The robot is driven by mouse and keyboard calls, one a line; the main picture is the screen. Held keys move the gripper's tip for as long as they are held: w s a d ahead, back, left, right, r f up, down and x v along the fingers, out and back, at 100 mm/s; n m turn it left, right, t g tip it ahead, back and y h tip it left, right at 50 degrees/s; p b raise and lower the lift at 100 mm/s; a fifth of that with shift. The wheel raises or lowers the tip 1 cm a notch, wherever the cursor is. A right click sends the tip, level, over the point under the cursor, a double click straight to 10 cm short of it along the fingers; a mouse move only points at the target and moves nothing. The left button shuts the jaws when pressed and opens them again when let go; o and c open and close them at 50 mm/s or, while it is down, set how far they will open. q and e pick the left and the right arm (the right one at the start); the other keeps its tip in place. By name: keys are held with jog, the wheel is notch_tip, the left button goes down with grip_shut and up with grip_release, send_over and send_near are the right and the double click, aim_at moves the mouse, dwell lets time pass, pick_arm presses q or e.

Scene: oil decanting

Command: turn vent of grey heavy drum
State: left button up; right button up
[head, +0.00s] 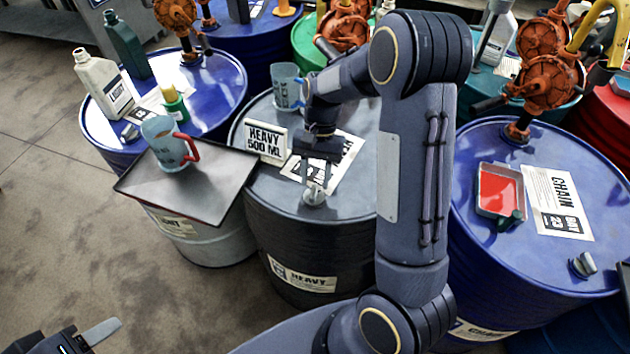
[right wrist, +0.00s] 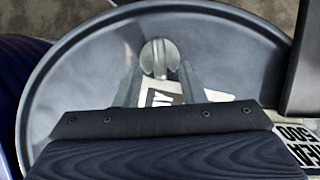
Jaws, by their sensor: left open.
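The grey heavy drum (head: 262,205) stands in the middle of the head view, with a "HEAVY" label on its side. Its vent (head: 314,196), a small grey knob, sits near the front rim of the lid. It also shows in the right wrist view (right wrist: 160,58). My right gripper (head: 317,184) points down at the vent. Its fingers are apart, one on each side of the knob, with a gap visible; I cannot tell whether they touch it. My left gripper (head: 98,335) is at the bottom left corner, partly cut off, open and away from the drum.
A "HEAVY 500 ML" sign (head: 266,141) and a clear jug (head: 287,88) stand on the drum lid. A dark tray (head: 215,200) with a red-handled jug (head: 168,143) is at left. Blue drums (head: 480,215) with rust-coloured pumps (head: 545,80) stand close on both sides.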

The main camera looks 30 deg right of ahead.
jog(key=v, duration=0.6)
dwell(0.3)
jog(key=s+a+r+n+t+y, duration=0.1)
jog(key=s+a+r+n+t, duration=0.25)
jog(key=s+r, duration=0.55)
jog(key=s+a+n+t, duration=0.1)
jog(key=s+t, duration=0.1)
jog(key=s, duration=0.3)
jog(key=s+a+f+n+t, duration=0.1)
jog(key=s+a+n+t, duration=0.1)
jog(key=s, duration=0.4)
jog(key=shift+a+f+t, duration=0.3)
jog(key=shift+f+t, duration=0.05)
jog(key=shift+t, duration=0.3)
jog(key=shift+w, duration=0.1)
